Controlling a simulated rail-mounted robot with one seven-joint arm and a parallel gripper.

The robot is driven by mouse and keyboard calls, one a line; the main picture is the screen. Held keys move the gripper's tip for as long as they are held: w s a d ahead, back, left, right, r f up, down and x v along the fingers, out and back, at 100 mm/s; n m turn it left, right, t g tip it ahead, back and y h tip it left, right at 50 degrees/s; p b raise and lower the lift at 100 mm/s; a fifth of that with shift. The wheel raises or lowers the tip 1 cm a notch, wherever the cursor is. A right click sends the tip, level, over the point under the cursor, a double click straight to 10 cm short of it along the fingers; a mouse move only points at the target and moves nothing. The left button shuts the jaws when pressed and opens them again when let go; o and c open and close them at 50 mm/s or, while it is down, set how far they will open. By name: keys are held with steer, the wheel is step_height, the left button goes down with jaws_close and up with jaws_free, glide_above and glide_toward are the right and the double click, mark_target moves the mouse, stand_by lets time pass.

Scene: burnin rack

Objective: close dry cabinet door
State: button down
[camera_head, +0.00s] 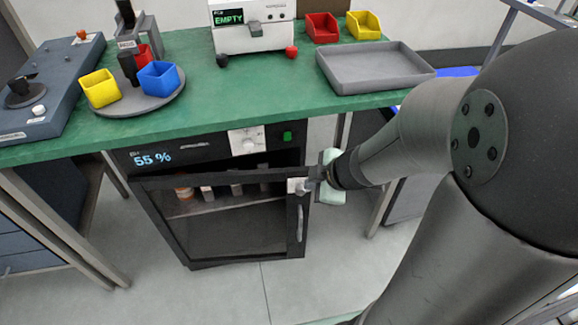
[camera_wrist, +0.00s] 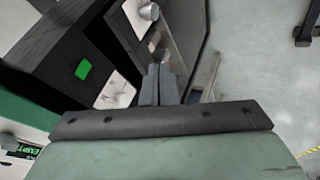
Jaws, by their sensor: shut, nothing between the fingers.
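The black dry cabinet (camera_head: 190,147) stands under the green bench, with a "55 %" display, a knob plate and a green button. Its dark-framed glass door (camera_head: 225,232) has a vertical grey handle (camera_head: 300,223) at its right side. A dark gap shows between the door's top edge and the control panel, so the door looks slightly ajar. My gripper (camera_head: 306,186) is at the door's upper right corner, its fingers shut and empty. In the wrist view, the shut fingers (camera_wrist: 160,84) point at the door area; whether they touch it is unclear.
The green bench top (camera_head: 215,95) overhangs the cabinet and carries a grey tray (camera_head: 375,70), coloured bins and a round turntable (camera_head: 140,104). Small bottles (camera_head: 184,191) stand on the shelf inside. Floor in front of the cabinet is clear; a table leg stands to the right.

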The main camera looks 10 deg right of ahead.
steer(key=w+f, duration=0.2)
steer(key=w+a+f, duration=0.1)
steer(key=w+f, duration=0.1)
steer(key=w+a+f, duration=0.1)
steer(key=w+f, duration=0.1)
steer(key=w, duration=0.1)
steer(key=shift+a+b, duration=0.1)
steer(key=shift+b, duration=0.3)
steer(key=shift+w+f, duration=0.1)
steer(key=shift+w, duration=0.35)
